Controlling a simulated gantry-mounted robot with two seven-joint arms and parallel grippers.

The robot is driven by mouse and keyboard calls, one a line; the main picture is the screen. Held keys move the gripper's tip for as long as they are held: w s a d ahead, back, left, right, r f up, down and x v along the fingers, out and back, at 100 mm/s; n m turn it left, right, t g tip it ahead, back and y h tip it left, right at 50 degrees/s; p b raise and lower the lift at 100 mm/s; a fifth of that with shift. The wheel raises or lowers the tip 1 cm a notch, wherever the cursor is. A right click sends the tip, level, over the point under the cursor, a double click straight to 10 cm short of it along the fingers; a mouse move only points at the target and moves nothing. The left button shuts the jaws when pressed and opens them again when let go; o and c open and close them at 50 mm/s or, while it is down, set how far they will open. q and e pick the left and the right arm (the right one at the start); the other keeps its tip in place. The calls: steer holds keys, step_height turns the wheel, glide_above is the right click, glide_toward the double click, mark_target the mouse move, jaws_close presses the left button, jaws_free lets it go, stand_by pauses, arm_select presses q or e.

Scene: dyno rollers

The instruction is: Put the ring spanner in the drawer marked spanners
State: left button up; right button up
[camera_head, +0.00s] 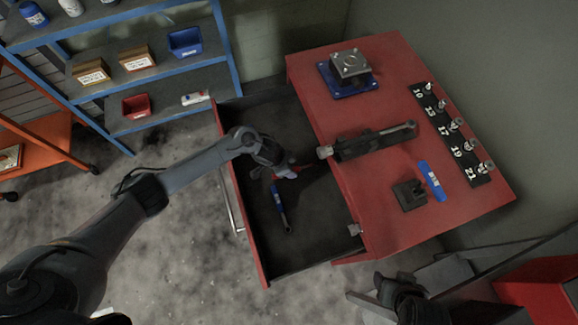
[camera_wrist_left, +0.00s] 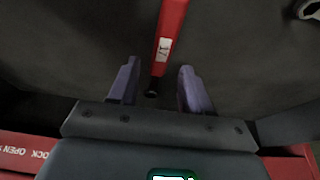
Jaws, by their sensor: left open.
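The red tool chest has an open drawer (camera_head: 262,228) at its left side. No drawer marking is readable. My left gripper (camera_head: 280,172) is low over the drawer. In the left wrist view my left gripper (camera_wrist_left: 154,90) is open. A red-handled tool (camera_wrist_left: 168,35) with a white "17" label points in between its fingers, with no visible finger contact. I cannot tell if this is the ring spanner. A blue-handled tool (camera_head: 279,200) lies in the drawer. A grey ring-shaped end (camera_wrist_left: 308,9) shows at the wrist view's upper right. My right gripper (camera_head: 375,296) is outside the drawer.
The chest top (camera_head: 390,75) bears a metal block on a blue base (camera_head: 349,68), a dark holder with a long tool (camera_head: 372,142), a blue strip (camera_head: 432,180) and a numbered socket rack (camera_head: 455,135). Blue shelves (camera_head: 150,58) stand at upper left. Floor is clear at lower left.

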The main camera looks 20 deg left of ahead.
arm_select(q)
steer(key=shift+r, duration=0.15)
steer(key=shift+r, duration=0.3)
steer(key=p+v, duration=0.4)
steer(key=v, duration=0.8)
steer(key=s+d+r+n+t, duration=0.1)
steer(key=s+d+r+t, duration=0.3)
steer(key=d, duration=0.5)
steer(key=s+a+r+n+g+y, duration=0.1)
steer(key=s+a+r+n, duration=0.1)
steer(key=s+a, duration=0.3)
steer(key=s+a+r+n+g+y, duration=0.2)
steer(key=s+a+n, duration=0.2)
steer(key=s, duration=0.8)
steer(key=a, duration=0.2)
steer(key=shift+s+a+r, duration=0.25)
